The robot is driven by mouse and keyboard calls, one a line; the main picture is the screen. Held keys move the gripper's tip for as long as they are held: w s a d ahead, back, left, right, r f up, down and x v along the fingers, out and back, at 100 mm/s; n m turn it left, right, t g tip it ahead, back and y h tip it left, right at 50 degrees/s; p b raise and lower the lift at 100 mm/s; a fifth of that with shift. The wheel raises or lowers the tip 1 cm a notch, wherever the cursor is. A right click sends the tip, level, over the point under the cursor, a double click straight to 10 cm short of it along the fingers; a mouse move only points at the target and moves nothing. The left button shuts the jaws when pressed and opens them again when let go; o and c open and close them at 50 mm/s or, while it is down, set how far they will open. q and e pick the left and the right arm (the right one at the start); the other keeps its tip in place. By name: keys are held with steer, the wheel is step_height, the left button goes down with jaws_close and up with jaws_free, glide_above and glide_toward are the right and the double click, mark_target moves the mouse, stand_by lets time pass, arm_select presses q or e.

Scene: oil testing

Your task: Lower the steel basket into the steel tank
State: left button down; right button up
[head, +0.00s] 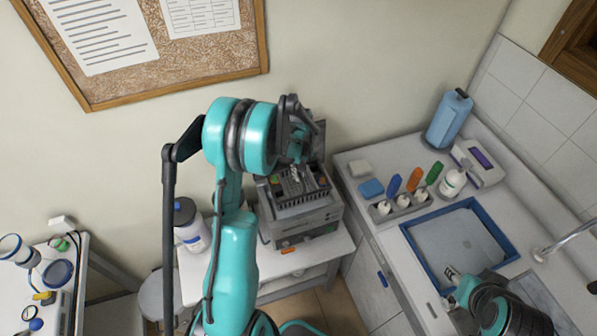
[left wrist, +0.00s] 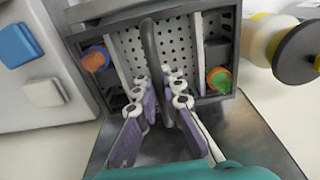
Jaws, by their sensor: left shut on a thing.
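The steel basket (left wrist: 190,45) is a perforated grey metal box with a dark curved handle (left wrist: 152,50). It shows in the left wrist view between the dark walls of the steel tank, but its exact depth is hard to tell. The steel tank (head: 305,222) is a grey box unit on the white bench in the head view. My left gripper (head: 296,172) is above the tank's top, with its fingers (left wrist: 170,102) shut around the basket handle. My arm partly hides the basket in the head view. My right gripper (head: 452,274) is over the sink's near edge; its jaw opening is unclear.
Orange (left wrist: 96,60) and green (left wrist: 219,79) caps sit in the side slots. A white bottle (head: 192,230) stands left of the tank.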

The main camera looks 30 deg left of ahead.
mark_target(299, 188)
arm_select(q)
steer(key=shift+f, duration=0.6)
step_height(299, 188, down, 10)
steer(key=b, duration=0.9)
steer(key=shift+r, duration=0.25)
steer(key=shift+f, duration=0.15)
steer(key=shift+f+b, duration=1.15)
steer(key=shift+b, duration=0.1)
steer(key=c, duration=1.6)
jaws_free()
steer(key=shift+o, duration=0.2)
